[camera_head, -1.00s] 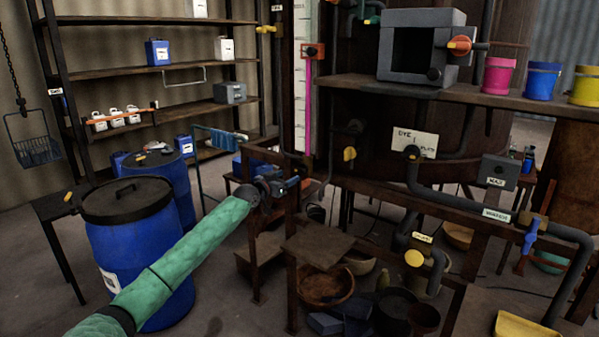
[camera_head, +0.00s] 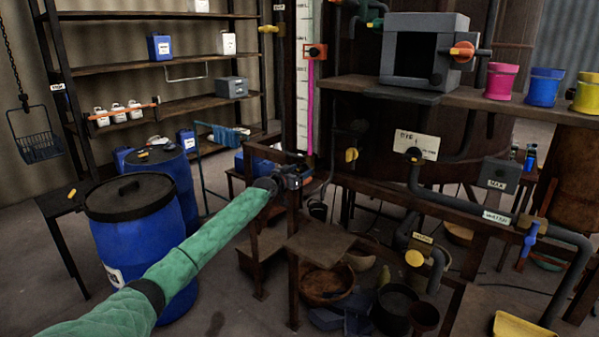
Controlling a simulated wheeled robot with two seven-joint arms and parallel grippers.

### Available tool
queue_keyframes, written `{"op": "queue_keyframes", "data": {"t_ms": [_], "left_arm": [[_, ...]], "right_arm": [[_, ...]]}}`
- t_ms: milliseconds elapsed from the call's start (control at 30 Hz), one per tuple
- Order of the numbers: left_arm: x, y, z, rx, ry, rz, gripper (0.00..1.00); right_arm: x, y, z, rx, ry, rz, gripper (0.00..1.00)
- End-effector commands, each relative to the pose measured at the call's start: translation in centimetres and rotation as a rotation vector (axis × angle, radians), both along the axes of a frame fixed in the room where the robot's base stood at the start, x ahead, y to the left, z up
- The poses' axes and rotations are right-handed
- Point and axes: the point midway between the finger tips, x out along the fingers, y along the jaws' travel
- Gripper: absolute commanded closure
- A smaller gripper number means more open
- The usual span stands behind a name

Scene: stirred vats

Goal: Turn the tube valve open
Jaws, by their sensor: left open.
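A clear upright tube with pink liquid (camera_head: 310,108) stands in front of a white scale board (camera_head: 301,75). A red-orange valve (camera_head: 314,51) with a dark centre sits at the top of the pink column. My left gripper (camera_head: 297,174) is open, low beside the wooden frame and below the foot of the tube, well below the orange valve. The tube's lower end is dark, and any fitting there is hard to see. My right gripper is not in view.
A yellow valve handle (camera_head: 351,155) is on a dark pipe to the right. A wooden shelf (camera_head: 350,85) carries a grey box (camera_head: 425,50) and coloured pots. A blue barrel (camera_head: 140,235) stands left of my arm. Wooden rails surround the gripper.

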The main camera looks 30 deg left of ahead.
Motion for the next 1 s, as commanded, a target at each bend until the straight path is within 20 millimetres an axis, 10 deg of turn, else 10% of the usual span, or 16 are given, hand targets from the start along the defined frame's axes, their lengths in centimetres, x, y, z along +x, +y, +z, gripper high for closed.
{"op": "queue_keyframes", "data": {"t_ms": [133,367,1000], "left_arm": [[0.0,0.0,0.0,0.0,0.0,0.0,0.4],[0.0,0.0,0.0,0.0,0.0,0.0,0.83],[0.0,0.0,-0.2,-0.234,0.016,0.0,0.83]], "right_arm": [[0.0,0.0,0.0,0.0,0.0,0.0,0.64],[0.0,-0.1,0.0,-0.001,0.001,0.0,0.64],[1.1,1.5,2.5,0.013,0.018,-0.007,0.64]]}}
